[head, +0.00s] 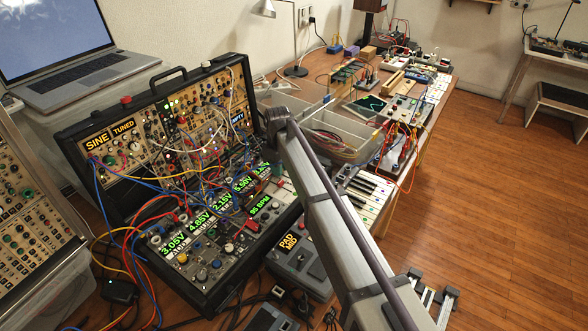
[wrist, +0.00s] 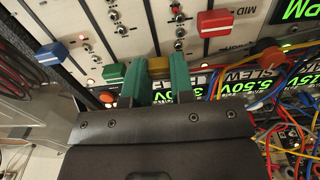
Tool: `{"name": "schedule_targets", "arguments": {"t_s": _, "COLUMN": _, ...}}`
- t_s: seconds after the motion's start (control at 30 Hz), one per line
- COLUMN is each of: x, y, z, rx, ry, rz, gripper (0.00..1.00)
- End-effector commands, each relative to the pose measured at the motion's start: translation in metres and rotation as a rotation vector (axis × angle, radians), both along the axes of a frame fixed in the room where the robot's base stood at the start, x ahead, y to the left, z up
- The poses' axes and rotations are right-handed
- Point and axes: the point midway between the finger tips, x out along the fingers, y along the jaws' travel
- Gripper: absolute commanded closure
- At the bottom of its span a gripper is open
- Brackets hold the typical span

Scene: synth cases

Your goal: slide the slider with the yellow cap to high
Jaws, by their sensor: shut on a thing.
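In the wrist view, the yellow cap (wrist: 158,65) sits between the two green fingers of my gripper (wrist: 159,74), with only part of it showing. My gripper is shut on this cap. A narrow slot runs from the cap toward the top of the picture on a pale panel (wrist: 190,40). Other slider caps on the panel are blue (wrist: 50,53), green (wrist: 113,74) and red (wrist: 218,22). The green cap is close to my left finger. In the head view, my arm hides most of the gripper and the sliders.
Small toggles and knobs stand on the panel between the sliders. Coloured patch cables and green-lit displays (wrist: 262,92) lie to the right in the wrist view. The synth case (head: 150,95) with many cables is left of my arm in the head view.

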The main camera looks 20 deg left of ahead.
Motion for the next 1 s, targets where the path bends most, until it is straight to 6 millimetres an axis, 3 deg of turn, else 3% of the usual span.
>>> {"name": "schedule_targets", "arguments": {"t_s": 0.23, "x": 0.002, "y": 0.003, "z": 0.0, "rx": 0.006, "ry": -0.006, "rz": -0.001, "gripper": 1.0}}
{"name": "schedule_targets", "arguments": {"t_s": 0.27, "x": 0.002, "y": 0.003, "z": 0.0, "rx": 0.006, "ry": -0.006, "rz": -0.001, "gripper": 0.77}}
{"name": "schedule_targets", "arguments": {"t_s": 0.53, "x": 0.002, "y": 0.002, "z": 0.0, "rx": 0.005, "ry": -0.004, "rz": -0.001, "gripper": 0.51}}
{"name": "schedule_targets", "arguments": {"t_s": 0.83, "x": 0.001, "y": 0.002, "z": 0.005, "rx": 0.004, "ry": -0.004, "rz": -0.001, "gripper": 0.51}}
{"name": "schedule_targets", "arguments": {"t_s": 1.0, "x": 0.001, "y": 0.002, "z": 0.034, "rx": 0.004, "ry": -0.004, "rz": -0.001, "gripper": 0.51}}
